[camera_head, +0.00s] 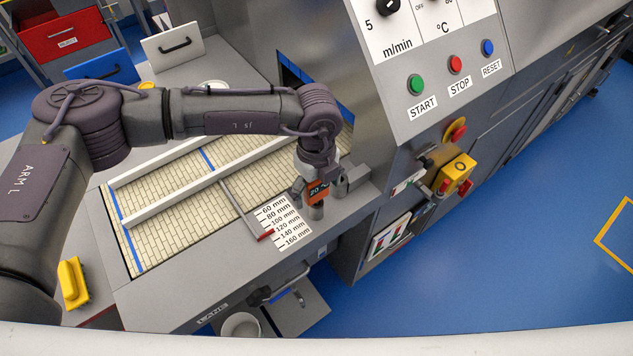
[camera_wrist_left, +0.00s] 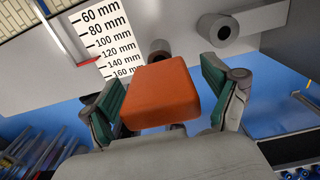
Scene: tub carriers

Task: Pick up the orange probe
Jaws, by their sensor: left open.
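The orange probe (camera_head: 318,191) with a dark "20 °C" display stands upright at a short grey cylindrical post on the machine's steel ledge. In the left wrist view the orange probe (camera_wrist_left: 160,93) is a plain block between the two green-padded fingers. My left gripper (camera_head: 314,184) is lowered over the probe from above. In the left wrist view the left gripper (camera_wrist_left: 164,100) is open, with a gap visible on each side of the block. The fingers are around it and do not appear to press on it. My right gripper is not in view.
A height scale (camera_head: 283,222) lies left of the probe, beside a red-tipped rod (camera_head: 264,236). A tiled conveyor belt (camera_head: 180,215) with white rails is further left. The control panel (camera_head: 445,75) rises behind. A yellow switch box (camera_head: 457,172) is on the right.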

